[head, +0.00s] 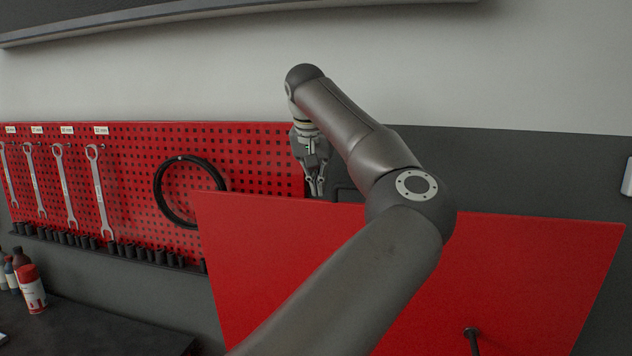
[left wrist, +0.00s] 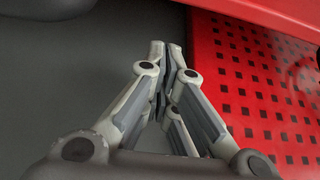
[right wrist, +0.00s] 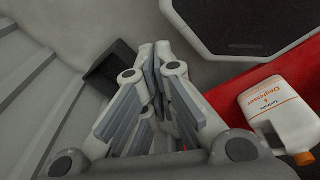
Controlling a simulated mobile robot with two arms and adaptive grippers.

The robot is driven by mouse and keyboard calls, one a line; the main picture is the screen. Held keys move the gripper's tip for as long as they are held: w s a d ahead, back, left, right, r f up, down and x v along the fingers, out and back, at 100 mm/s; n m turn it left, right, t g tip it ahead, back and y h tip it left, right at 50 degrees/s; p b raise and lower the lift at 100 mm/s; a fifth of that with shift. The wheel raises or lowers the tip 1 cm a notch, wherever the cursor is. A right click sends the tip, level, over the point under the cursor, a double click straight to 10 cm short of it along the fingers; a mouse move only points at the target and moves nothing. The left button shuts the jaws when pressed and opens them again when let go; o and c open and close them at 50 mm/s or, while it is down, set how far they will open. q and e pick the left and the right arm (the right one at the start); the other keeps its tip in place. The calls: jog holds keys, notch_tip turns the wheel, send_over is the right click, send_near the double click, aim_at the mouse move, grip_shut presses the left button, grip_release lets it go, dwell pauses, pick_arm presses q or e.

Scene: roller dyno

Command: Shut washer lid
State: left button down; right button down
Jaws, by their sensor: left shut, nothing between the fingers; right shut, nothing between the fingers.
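The washer lid (head: 540,262) is a large flat red panel standing raised in the lower middle and right of the head view. A dark knob or rod (head: 471,336) shows near its lower edge. My left arm crosses in front of the lid and over its top edge. My left gripper (head: 316,190) is shut and empty, pointing down by the lid's top edge on the wall side; I cannot tell if it touches. The left wrist view shows its closed fingers (left wrist: 166,48), with a red edge, likely the lid (left wrist: 280,12), above. My right gripper (right wrist: 156,52) is shut and empty.
A red pegboard (head: 255,150) with hanging wrenches (head: 100,195) and a black hose loop (head: 160,190) is on the back wall. Bottles and a red-white can (head: 32,290) stand at left. In the right wrist view, a white degreaser bottle (right wrist: 268,118) is near a red surface.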

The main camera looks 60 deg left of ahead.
pick_arm(q)
jog(key=shift+s+d+p, duration=0.3)
jog(key=shift+s+d, duration=0.75)
jog(key=shift+s, duration=0.15)
